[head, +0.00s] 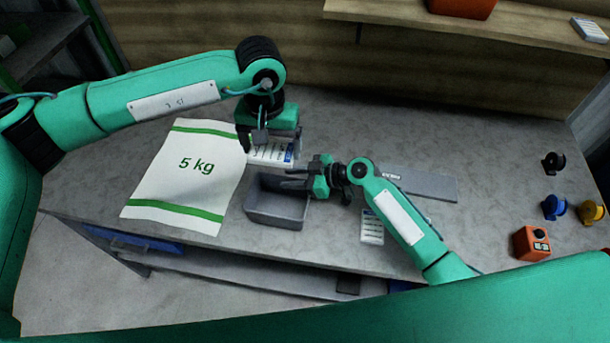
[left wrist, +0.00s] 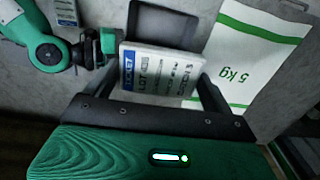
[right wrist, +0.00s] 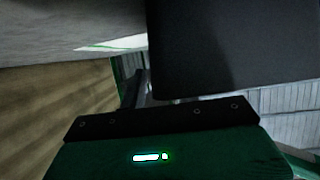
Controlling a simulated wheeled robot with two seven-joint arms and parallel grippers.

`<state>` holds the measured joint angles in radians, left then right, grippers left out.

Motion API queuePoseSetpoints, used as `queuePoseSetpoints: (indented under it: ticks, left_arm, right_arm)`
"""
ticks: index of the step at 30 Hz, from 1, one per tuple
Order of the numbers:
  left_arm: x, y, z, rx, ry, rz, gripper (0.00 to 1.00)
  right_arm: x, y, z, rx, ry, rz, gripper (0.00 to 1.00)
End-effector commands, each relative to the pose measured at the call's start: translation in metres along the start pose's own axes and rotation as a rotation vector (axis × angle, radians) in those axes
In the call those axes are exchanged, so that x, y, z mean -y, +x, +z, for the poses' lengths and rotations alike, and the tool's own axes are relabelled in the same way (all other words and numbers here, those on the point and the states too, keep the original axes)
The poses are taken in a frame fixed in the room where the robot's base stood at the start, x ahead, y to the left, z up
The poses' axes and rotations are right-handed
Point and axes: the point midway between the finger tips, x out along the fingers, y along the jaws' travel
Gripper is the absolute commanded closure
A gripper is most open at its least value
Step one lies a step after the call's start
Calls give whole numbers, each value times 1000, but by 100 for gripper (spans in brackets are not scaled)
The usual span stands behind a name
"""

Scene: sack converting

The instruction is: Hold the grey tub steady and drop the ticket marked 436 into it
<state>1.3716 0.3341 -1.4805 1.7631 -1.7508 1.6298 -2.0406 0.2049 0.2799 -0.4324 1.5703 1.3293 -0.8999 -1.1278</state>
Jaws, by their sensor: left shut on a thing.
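My left gripper (head: 272,143) is shut on a white ticket (head: 268,154) with a blue corner. In the left wrist view the ticket (left wrist: 160,72) shows "TICKET" and "LOT"; its number is too blurred to read surely. The ticket is just behind the grey tub (head: 276,210), which stands empty and upright on the table. My right gripper (head: 290,180) is at the tub's right rim, its fingers reaching over the wall. In the right wrist view the tub wall (right wrist: 205,50) hides one finger, so I cannot tell whether the jaws are closed on it.
A white 5 kg sack (head: 190,180) lies left of the tub. Another ticket (head: 372,227) lies right of the tub, near a flat grey plate (head: 425,186). An orange block (head: 532,243) and several coloured spools (head: 553,206) are at the right. A shelf (head: 500,35) crosses the back.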

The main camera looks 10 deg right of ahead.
Motion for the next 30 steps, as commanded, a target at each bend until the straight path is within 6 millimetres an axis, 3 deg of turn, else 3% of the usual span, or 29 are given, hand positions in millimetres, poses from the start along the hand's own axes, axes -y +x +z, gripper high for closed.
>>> queuePoseSetpoints:
  ticks: [10,15,30]
  left_arm:
    - [0,0,0,0,0,0,36]
    - [0,0,0,0,0,0,36]
    - [0,0,0,0,0,0,36]
  right_arm:
    - [0,4,0,0,-1,0,70]
    - [0,3,0,0,-1,0,100]
    - [0,3,0,1,-2,0,100]
